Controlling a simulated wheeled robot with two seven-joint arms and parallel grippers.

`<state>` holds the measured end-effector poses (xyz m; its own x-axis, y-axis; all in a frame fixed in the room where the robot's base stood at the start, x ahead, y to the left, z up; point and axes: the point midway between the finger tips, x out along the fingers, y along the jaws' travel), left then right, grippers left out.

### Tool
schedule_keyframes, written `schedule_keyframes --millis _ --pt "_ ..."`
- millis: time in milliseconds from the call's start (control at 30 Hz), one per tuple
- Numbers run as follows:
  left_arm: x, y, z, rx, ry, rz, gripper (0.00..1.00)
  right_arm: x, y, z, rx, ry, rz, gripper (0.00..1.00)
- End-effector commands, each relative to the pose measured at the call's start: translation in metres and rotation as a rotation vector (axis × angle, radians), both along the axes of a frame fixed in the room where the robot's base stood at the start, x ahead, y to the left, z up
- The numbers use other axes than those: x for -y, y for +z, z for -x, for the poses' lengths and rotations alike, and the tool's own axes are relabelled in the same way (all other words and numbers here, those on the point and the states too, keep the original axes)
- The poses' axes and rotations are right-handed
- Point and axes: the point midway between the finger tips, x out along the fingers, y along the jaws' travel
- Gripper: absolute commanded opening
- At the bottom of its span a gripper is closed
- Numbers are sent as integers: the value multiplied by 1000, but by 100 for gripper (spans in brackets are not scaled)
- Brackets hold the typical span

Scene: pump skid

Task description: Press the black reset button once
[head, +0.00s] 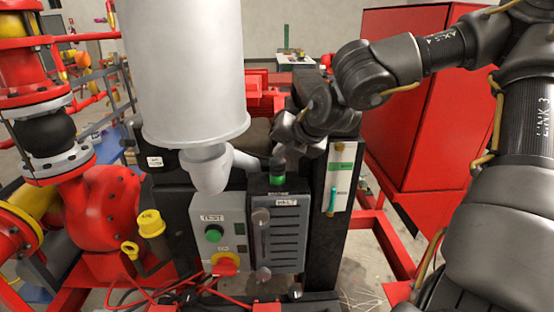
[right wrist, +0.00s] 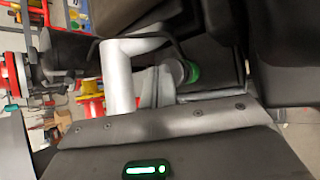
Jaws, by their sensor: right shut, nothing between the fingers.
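A grey control box (head: 218,222) stands below the white cylinder in the head view. It has a green round button (head: 213,233), a red knob on yellow (head: 225,263) and small dark squares at its right edge. I cannot single out a black reset button with certainty. My right gripper (head: 278,160) is shut and empty, pointing down above the vented grey panel (head: 287,238). A green round part (head: 277,181) is just under its tip; a green ring (right wrist: 191,72) shows in the right wrist view. Whether the tip touches anything is unclear. My left gripper is not in view.
A large white cylinder (head: 185,65) with a pipe elbow (head: 206,168) stands left of my right gripper. A dark post (head: 333,215) is close on the right. Red pump parts (head: 100,210) stand left, a red cabinet (head: 415,110) right. Red cables lie below the boxes.

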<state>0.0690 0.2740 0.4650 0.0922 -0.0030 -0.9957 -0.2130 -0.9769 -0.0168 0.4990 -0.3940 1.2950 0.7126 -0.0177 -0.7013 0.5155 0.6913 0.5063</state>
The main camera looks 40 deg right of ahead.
Motion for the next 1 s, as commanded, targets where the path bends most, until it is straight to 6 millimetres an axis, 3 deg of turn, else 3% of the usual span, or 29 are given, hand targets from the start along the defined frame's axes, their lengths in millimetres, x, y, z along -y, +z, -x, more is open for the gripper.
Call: schedule_keyframes --millis 267,767,1000 --pt "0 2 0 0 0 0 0 -1 5 -1 6 1 2 0" --pt "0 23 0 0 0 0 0 0 51 -1 8 0 3 0" --pt "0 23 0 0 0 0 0 0 53 -1 7 0 3 0"
